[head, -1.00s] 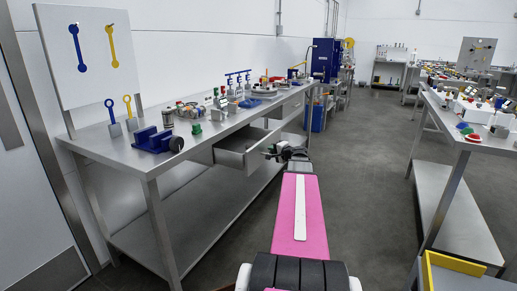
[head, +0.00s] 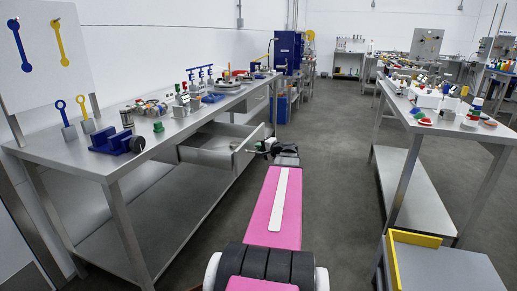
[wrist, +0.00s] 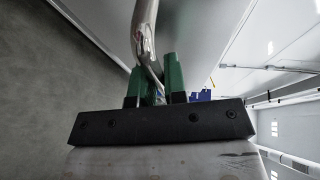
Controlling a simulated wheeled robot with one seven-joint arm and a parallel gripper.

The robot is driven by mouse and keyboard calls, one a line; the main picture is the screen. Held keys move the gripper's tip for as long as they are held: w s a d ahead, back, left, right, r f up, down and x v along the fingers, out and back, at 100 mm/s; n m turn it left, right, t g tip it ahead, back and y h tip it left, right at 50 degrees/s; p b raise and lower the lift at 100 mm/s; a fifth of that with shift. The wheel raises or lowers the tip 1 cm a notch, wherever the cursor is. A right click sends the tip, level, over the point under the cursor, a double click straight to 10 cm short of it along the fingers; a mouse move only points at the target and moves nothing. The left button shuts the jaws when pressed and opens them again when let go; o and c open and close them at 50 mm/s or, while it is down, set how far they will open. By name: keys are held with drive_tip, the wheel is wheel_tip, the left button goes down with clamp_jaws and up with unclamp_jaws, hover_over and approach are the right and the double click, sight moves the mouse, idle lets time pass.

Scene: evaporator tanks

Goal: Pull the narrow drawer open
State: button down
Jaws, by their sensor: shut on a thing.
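The grey metal drawer (head: 203,160) under the left workbench stands pulled well out, and its open interior shows in the head view. My gripper (head: 262,147) is at the outer side of the drawer's front panel (head: 247,148). In the wrist view, the two green fingers of my gripper (wrist: 159,78) are shut on a curved shiny metal handle (wrist: 145,28). The handle passes between the fingertips. My gripper hides much of the handle in the head view.
The left workbench (head: 95,160) carries a blue block, valves and small parts. A lower shelf (head: 130,218) runs beneath the drawer. A second bench (head: 425,125) stands at right, with a yellow-edged grey box (head: 440,270) nearer. The floor aisle (head: 335,180) between is clear.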

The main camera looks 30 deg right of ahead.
drive_tip(key=c, duration=1.5)
unclamp_jaws()
drive_tip(key=shift+o, duration=0.2)
drive_tip(key=v, duration=1)
drive_tip(key=shift+s+d, duration=0.15)
drive_tip(key=shift+s, duration=0.2)
